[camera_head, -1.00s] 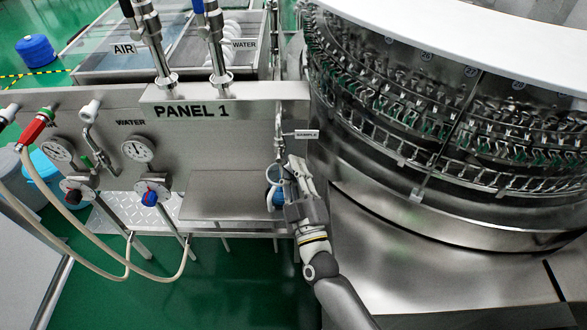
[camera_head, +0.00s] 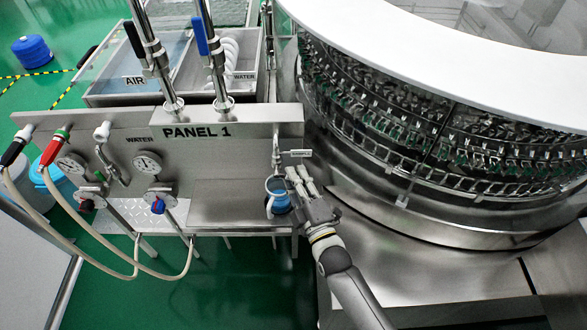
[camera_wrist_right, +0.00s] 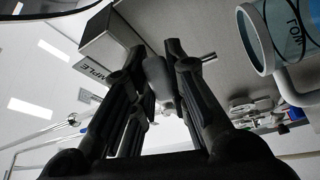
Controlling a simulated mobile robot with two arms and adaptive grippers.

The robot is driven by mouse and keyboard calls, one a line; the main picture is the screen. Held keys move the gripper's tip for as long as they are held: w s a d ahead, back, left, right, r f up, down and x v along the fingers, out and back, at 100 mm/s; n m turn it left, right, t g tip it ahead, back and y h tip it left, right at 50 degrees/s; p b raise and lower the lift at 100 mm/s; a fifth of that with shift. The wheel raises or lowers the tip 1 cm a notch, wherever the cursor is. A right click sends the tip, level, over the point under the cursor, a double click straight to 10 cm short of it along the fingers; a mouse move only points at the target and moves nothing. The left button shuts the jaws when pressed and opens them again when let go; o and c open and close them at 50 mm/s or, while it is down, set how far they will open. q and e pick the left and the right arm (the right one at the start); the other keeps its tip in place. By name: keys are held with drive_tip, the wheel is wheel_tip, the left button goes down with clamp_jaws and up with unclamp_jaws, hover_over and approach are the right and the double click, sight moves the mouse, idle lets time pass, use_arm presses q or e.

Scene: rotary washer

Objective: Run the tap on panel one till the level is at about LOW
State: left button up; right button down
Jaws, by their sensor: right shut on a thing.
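Panel one (camera_head: 230,148) is a steel panel marked PANEL 1. At its right end is the sample tap (camera_head: 277,150) with a small SAMPLE label. A blue cup (camera_head: 278,196) with a pale handle is below the tap, at the shelf's right end. In the right wrist view the cup (camera_wrist_right: 262,42) shows close up with the mark LOW; its water level is not clear. My right gripper (camera_head: 294,174) is at the tap, just right of the cup. In the right wrist view its fingers are closed around a rounded grey tap part (camera_wrist_right: 156,76). My left gripper is out of view.
Gauges (camera_head: 147,163), a blue knob (camera_head: 157,206) and hoses (camera_head: 150,279) are on the panel's left side. The round washer (camera_head: 430,200) stands close on the right. A bare steel shelf (camera_head: 230,210) runs left of the cup.

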drive_tip(key=shift+d+r+n+g+p, duration=0.1)
drive_tip(key=shift+r+n+g+p, duration=0.5)
drive_tip(key=shift+n+p, duration=0.6)
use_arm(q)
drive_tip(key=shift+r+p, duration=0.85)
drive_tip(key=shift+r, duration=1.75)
use_arm(e)
drive_tip(key=shift+r+n, duration=0.25)
drive_tip(key=shift+n, duration=0.55)
drive_tip(key=shift+g, duration=0.3)
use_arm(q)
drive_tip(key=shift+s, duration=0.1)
use_arm(e)
drive_tip(key=c, duration=1.4)
unclamp_jaws()
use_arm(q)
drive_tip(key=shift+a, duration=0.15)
use_arm(e)
drive_tip(key=shift+s, duration=0.1)
drive_tip(key=v, duration=1.2)
